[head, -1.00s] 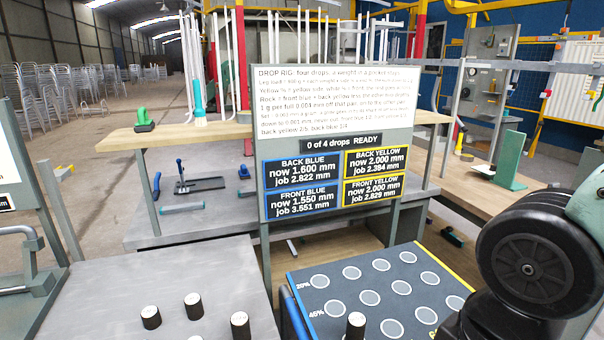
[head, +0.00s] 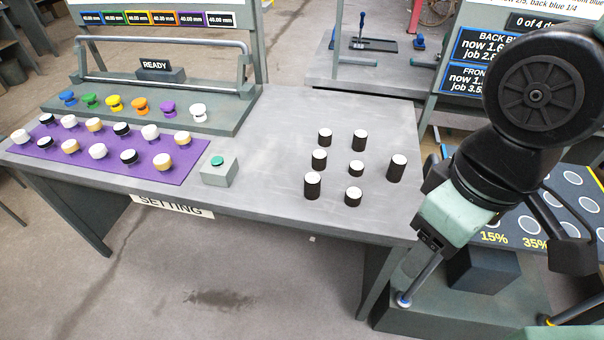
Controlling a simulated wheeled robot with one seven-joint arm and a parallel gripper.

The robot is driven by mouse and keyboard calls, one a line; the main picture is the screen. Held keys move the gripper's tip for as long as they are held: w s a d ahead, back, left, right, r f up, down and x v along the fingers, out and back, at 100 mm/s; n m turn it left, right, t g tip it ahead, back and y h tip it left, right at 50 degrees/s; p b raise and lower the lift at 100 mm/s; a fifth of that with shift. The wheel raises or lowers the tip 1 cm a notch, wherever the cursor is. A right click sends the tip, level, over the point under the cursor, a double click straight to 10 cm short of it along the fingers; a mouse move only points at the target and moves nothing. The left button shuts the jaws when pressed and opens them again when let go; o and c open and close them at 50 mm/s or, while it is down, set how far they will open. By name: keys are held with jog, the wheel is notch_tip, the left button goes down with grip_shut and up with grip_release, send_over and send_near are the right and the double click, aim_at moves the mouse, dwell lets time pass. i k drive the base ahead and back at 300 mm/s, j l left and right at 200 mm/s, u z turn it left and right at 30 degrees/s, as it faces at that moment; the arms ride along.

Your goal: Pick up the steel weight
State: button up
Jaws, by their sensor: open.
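Several dark cylinders with pale tops stand upright on the grey table in the head view. They differ in height, and I cannot tell by look which is the steel weight. A tall one (head: 312,188) is at the front left of the group, a short one (head: 353,197) at the front, another tall one (head: 396,170) at the right, and one (head: 360,142) at the back. My gripper (head: 500,248) is to the right of the table, apart from all the cylinders. It is open; its fingers are partly hidden by my arm, and I see nothing held.
A purple mat (head: 110,152) with several pale and black knobs lies at the left, near a row of coloured knobs. A grey box with a green button (head: 218,170) stands left of the cylinders. The drop rig's numbered board (head: 575,195) is behind my arm.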

aim_at(356, 167)
jog(key=u, duration=0.2)
jog(key=i+j, duration=0.75)
jog(key=u, duration=0.05)
